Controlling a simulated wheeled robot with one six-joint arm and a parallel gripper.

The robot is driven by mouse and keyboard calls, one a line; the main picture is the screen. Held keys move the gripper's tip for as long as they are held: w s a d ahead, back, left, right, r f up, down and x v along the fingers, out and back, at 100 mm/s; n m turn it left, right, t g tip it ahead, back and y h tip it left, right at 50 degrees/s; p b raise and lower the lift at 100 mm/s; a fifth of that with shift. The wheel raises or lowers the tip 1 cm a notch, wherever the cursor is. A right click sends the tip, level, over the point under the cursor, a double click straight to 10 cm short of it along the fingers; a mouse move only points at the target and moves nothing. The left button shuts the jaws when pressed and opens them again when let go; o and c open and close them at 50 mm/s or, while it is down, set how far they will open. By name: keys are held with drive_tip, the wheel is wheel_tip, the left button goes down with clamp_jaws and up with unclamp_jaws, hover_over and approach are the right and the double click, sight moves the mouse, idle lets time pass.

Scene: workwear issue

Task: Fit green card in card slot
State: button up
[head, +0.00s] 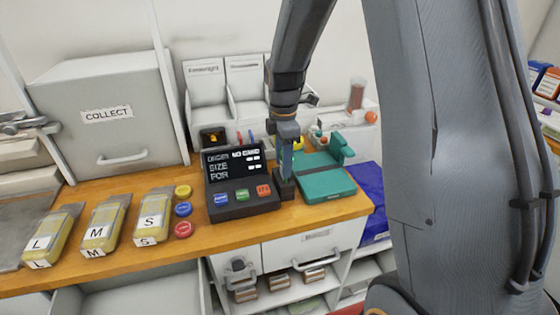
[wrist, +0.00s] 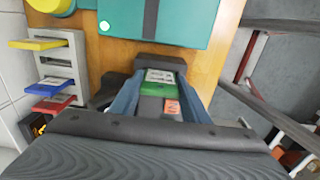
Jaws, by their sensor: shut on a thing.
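My gripper (head: 285,168) points down just right of the black terminal (head: 243,197), whose screen reads "NO CARD". In the wrist view my gripper (wrist: 162,92) has its two blue fingers shut on the green card (wrist: 158,87), which carries a pale printed panel and an orange patch. The black card slot block (head: 285,190) stands on the counter directly under the fingers; it also shows in the wrist view (wrist: 160,63) at the card's far end. I cannot tell whether the card's edge is inside the slot or just above it. The card is hidden in the head view.
A teal press-like device (head: 325,186) stands close on the right. A rack (wrist: 68,62) with yellow, red and blue cards is at the left in the wrist view. Yellow packs (head: 103,225) and coloured discs (head: 183,209) lie on the left counter (head: 75,258). A COLLECT cabinet (head: 110,140) stands behind.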

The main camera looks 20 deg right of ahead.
drive_tip(key=shift+f+b, duration=0.3)
drive_tip(key=shift+f, duration=0.6)
idle(0.5)
drive_tip(key=o, duration=1.1)
drive_tip(key=shift+r, duration=0.1)
drive_tip(key=shift+r+p, duration=3.25)
drive_tip(key=shift+r, duration=1.2)
drive_tip(key=shift+s+f, duration=0.1)
